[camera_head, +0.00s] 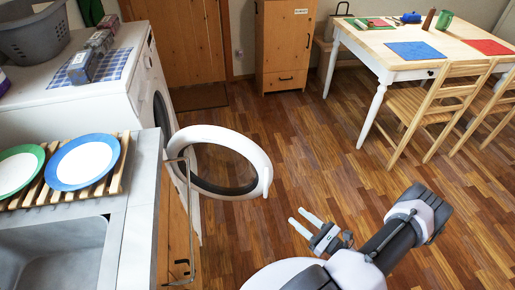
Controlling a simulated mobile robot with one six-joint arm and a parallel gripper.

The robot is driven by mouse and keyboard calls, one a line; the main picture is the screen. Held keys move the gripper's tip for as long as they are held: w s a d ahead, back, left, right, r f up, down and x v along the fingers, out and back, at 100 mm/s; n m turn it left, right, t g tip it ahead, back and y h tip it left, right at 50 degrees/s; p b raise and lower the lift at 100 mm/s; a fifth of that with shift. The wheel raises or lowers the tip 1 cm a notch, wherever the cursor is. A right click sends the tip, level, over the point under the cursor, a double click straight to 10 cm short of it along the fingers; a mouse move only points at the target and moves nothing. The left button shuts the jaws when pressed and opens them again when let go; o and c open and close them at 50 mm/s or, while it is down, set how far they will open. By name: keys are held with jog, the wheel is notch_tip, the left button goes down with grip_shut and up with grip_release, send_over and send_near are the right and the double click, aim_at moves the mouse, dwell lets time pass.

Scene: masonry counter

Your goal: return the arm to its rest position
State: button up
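My gripper (306,223) is in the lower middle of the head view, above the wooden floor. Its two pale fingers point to the upper left and are spread apart, with nothing between them. My arm (390,238) is bent, with its elbow at the lower right and the gripper on its left side. The gripper is to the right of the washing machine's open round door (256,157) and apart from it.
The washing machine (140,72) stands at the left behind the counter (146,190) with its sink and plate rack. A dining table (400,62) and chairs (437,105) stand at the upper right. The wooden floor (310,130) between is clear.

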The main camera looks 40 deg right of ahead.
jog(key=w+a+r+n+g+y, duration=0.4)
jog(key=w+a+r+n+g, duration=0.25)
jog(key=r, duration=0.45)
jog(key=w+a+r+n+g+y, duration=0.3)
jog(key=a+r+n+g+y, duration=0.3)
jog(key=r+n, duration=0.45)
jog(key=s+a+r+n+h, duration=0.5)
jog(key=a+r+n, duration=0.1)
jog(key=a+r, duration=0.3)
jog(key=s+a+r+n+h, duration=0.5)
jog(key=a+r+n, duration=0.2)
jog(key=a+r, duration=0.2)
jog(key=shift+r, duration=0.55)
